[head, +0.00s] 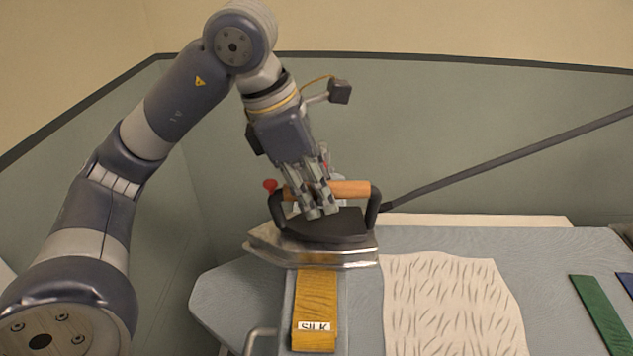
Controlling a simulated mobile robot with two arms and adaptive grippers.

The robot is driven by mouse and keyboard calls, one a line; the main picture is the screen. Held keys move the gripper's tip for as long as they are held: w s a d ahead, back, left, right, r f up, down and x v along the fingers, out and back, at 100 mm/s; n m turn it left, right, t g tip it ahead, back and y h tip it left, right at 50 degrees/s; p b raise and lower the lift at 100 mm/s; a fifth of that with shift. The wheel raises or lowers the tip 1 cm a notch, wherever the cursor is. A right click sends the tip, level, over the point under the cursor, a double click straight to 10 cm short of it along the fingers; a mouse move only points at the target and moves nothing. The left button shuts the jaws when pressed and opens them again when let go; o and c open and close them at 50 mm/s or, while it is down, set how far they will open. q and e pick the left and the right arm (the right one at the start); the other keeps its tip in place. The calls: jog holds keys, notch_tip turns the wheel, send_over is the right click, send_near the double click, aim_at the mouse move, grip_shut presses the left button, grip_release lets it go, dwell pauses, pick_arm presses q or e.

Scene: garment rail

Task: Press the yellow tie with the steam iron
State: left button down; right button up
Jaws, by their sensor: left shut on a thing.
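The steam iron (312,252) has a dark body, a metal soleplate and an orange handle (350,189). It stands over the far part of the tie and hides it; I cannot tell whether its soleplate touches the cloth. My left gripper (318,212) comes down from above and is shut on the iron's handle. My right gripper is not in view.
A dark hose (510,158) runs from the iron up to the right. A white patterned cloth (452,305) lies on the blue-grey board (545,262) to the right. A green strip (600,312) and a blue one (627,284) lie at the right edge. Grey-green panels stand behind.

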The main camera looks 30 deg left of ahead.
pick_arm(q)
jog(key=shift+s+d+p, duration=0.65)
jog(key=shift+s+d, duration=1.8)
jog(key=shift+s, duration=1.45)
jog(key=shift+w+a+b, duration=0.45)
jog(key=shift+w+a, duration=0.2)
jog(key=shift+w, duration=0.35)
jog(key=shift+w+a+b, duration=0.5)
jog(key=shift+w+a, duration=0.1)
jog(key=shift+w, duration=0.45)
jog(key=shift+w+a+b, duration=0.45)
jog(key=shift+w+a, duration=0.2)
jog(key=shift+w, duration=0.35)
jog(key=shift+w+a, duration=0.55)
jog(key=shift+w, duration=0.3)
jog(key=shift+w+a, duration=0.55)
jog(key=shift+w, duration=0.3)
jog(key=shift+f, duration=0.2)
jog(key=shift+s+d, duration=0.6)
jog(key=shift+s, duration=0.35)
jog(key=shift+s+d+r+p, duration=0.15)
jog(key=shift+s+d, duration=0.3)
jog(key=shift+s, duration=0.3)
jog(key=shift+s+d+r+p, duration=0.1)
jog(key=shift+s+d, duration=0.4)
jog(key=shift+s, duration=0.25)
jog(key=shift+s+d+r+p, duration=0.15)
jog(key=shift+s+d, duration=0.3)
jog(key=shift+s, duration=0.3)
